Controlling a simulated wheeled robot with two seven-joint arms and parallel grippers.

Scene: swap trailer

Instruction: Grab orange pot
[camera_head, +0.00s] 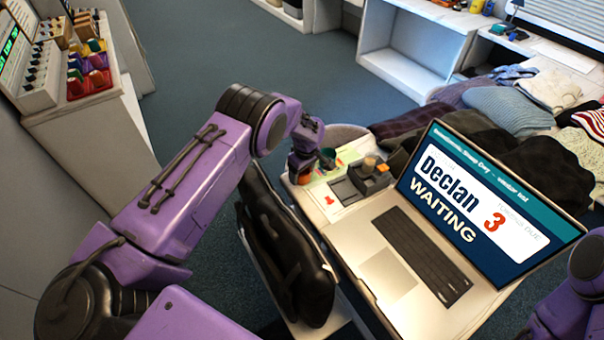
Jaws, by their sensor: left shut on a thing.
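The orange pot (304,178) is small and shows at the left end of the desk, low between the fingers of my left gripper (302,170). The left gripper points down and is shut on the pot; the fingers and wrist hide much of it. I cannot tell whether the pot touches the desk. A teal pot (327,158) stands just to the right of the gripper. Part of my right arm shows at the lower right edge; its gripper is out of view.
A laptop (425,245) stands open on the desk, right of a dark device (368,176). A black bag (285,250) hangs at the desk's left side. Piled clothes (540,140) lie behind. A side counter (95,105) holds colored bins. Blue carpet is clear between.

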